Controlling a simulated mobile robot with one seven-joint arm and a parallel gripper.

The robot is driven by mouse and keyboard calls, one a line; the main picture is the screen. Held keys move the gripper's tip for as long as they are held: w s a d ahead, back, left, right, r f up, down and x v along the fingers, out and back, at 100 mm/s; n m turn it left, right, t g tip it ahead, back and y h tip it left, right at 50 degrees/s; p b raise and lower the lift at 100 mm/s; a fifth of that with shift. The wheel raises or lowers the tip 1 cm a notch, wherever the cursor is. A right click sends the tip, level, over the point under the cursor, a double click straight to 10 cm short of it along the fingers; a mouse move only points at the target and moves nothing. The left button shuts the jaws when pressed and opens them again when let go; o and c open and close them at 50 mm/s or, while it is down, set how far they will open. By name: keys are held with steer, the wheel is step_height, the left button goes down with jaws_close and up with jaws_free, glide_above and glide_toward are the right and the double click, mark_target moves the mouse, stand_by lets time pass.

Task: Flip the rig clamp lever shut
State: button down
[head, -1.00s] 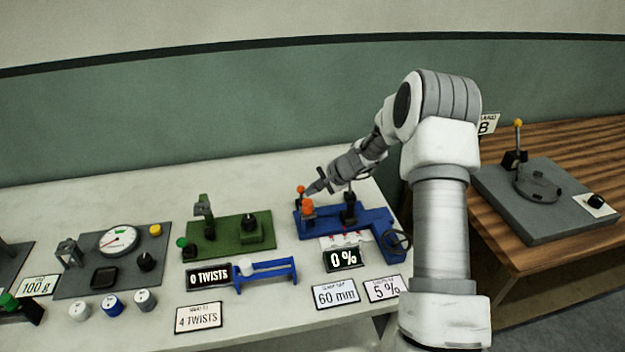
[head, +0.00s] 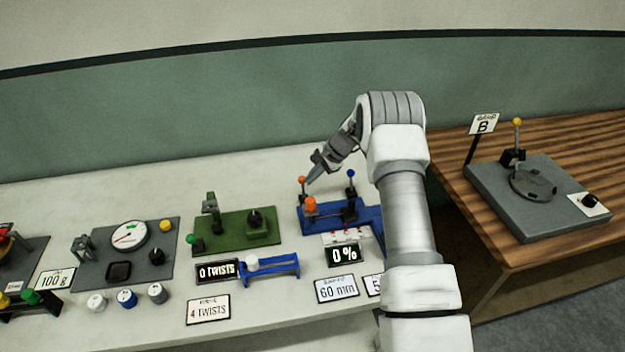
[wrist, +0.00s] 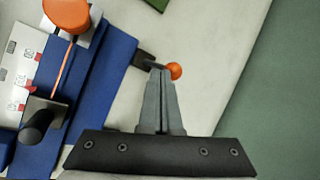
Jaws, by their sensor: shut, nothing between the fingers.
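The blue rig (head: 362,222) stands on the white bench. At its left back corner is a lever with an orange ball (head: 301,180); the ball also shows in the wrist view (wrist: 175,71), on a dark arm (wrist: 144,59). A second upright lever has a blue ball (head: 350,173). My gripper (head: 312,179) is shut and empty, pointing down and left, its tips just right of the orange ball. In the wrist view its tips (wrist: 159,72) overlap the dark arm beside the ball; I cannot tell whether they touch. The frames do not label which lever is the clamp's.
An orange knob (head: 310,204) stands on the rig, close to my fingers. The rig's display (head: 343,254) reads 0 %. A green rig (head: 235,233) stands to its left. My arm hides the rig's right end. A wooden table (head: 520,250) with a grey fixture is at right.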

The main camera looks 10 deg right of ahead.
steer(key=shift+r, duration=0.3)
steer(key=shift+r, duration=0.6)
